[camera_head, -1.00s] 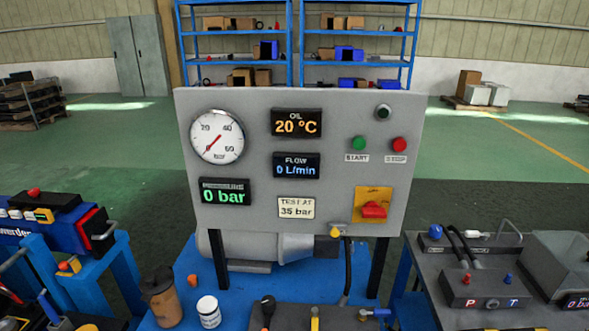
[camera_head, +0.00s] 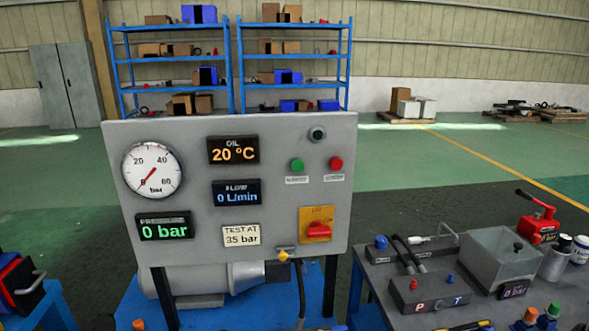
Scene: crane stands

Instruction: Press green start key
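The green start key (camera_head: 297,165) is a round button on the right half of the grey control panel (camera_head: 185,203). A small label sits under it. The red stop key (camera_head: 336,163) is just to its right, and a dark round knob or lamp (camera_head: 317,134) is above. A red rotary switch (camera_head: 318,230) on a yellow plate is lower down. The displays read 20 °C, 0 L/min and 0 bar, and the gauge (camera_head: 152,171) needle points near zero. Neither of my grippers shows in the view.
The panel stands on a blue bench (camera_head: 240,305) with a grey motor (camera_head: 215,279) behind it. A side table at right holds a grey block (camera_head: 430,292), a clear tank (camera_head: 497,257) and a red hand pump (camera_head: 538,222). Open green floor lies behind, with blue shelves (camera_head: 237,60) beyond.

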